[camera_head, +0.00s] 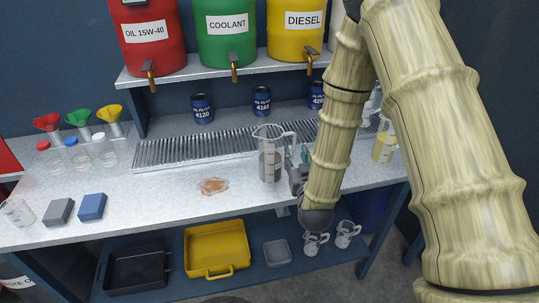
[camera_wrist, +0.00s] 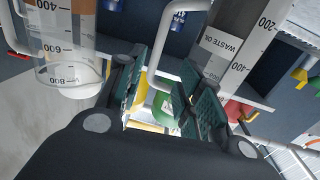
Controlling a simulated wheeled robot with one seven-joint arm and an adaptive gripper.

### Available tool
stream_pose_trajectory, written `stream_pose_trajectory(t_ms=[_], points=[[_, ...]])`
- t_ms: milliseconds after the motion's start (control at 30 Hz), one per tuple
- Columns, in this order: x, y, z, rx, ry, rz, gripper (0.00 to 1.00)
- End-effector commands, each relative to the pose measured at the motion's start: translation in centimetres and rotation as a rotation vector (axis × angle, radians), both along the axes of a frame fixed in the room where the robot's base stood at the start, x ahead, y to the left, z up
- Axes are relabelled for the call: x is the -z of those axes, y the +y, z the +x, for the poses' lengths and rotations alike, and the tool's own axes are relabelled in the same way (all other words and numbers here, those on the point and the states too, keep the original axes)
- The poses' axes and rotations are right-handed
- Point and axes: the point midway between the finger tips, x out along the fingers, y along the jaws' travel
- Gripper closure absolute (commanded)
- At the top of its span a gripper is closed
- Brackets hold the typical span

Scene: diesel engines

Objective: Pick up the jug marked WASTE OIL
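The jug marked WASTE OIL (camera_wrist: 232,50) fills the upper right of the wrist view, close by and tilted in the picture. Its pale handle (camera_wrist: 155,50) passes between my fingers with gaps visible. In the head view a tall grey-tinted jug (camera_head: 268,160) stands upright on the bench, its handle facing right; its label cannot be read there. My gripper (camera_head: 300,172) is just right of that jug, at handle height. In the wrist view my gripper (camera_wrist: 166,92) is open, its dark green pads on either side of the handle. Part of it is hidden by my arm in the head view.
A clear measuring jug (camera_wrist: 65,45) is close to the left finger in the wrist view. A jug with yellow contents (camera_head: 384,147) stands right of my arm. A brown spill (camera_head: 213,186) lies left of the grey-tinted jug. A drain grate (camera_head: 190,150) runs behind.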

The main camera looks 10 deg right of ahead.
Motion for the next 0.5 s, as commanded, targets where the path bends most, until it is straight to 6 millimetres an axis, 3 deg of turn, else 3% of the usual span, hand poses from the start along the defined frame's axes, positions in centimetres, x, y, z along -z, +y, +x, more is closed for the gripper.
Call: stream_pose_trajectory(t_ms=[333, 500], points=[[-0.1, -0.6, 2.4, 0.005, 0.003, 0.001, 0.64], [-0.1, -0.9, 4.6, 0.003, 0.003, 0.001, 0.64]])
